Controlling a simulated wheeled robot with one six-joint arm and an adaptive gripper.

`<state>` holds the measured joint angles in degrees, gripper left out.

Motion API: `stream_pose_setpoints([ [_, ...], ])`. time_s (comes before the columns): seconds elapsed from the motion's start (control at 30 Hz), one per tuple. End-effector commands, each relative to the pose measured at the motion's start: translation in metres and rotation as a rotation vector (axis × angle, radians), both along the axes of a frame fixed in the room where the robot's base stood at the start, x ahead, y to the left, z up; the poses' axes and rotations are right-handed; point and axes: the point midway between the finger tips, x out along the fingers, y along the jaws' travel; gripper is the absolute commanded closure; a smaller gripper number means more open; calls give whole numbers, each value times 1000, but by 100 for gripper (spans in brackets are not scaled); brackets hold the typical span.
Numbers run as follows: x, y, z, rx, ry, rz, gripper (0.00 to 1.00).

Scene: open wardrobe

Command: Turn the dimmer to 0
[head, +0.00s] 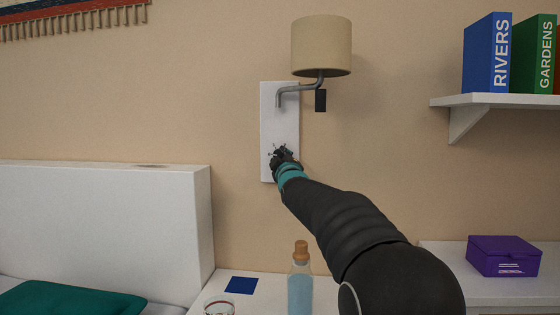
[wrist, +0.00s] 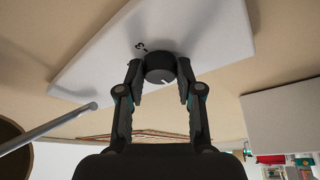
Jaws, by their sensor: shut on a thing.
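The dimmer is a round black knob (wrist: 160,68) with a white pointer line, low on a white wall plate (head: 280,120) under a wall lamp (head: 321,45). In the wrist view the knob sits between the two fingertips of my gripper (wrist: 159,78), which is shut on it from both sides. A printed "3" (wrist: 140,46) shows on the plate beside the knob; the other marks are mostly hidden there. In the head view my gripper (head: 284,158) covers the knob, and small marks show around it, too small to read.
A bottle with a cork (head: 300,285), a glass (head: 219,307) and a blue square (head: 241,285) are on the surface below. A purple box (head: 503,256) is at the right, under a shelf (head: 510,100) with books. A white headboard (head: 100,220) stands at the left.

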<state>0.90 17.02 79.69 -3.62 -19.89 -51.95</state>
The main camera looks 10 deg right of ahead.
Motion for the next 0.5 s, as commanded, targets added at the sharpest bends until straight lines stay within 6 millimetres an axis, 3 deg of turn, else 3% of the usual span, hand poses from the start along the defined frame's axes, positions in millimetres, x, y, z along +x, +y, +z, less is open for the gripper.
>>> stream_pose_setpoints([
  [0.5, 0, -1, 2, -123, 39, -1, 99],
])
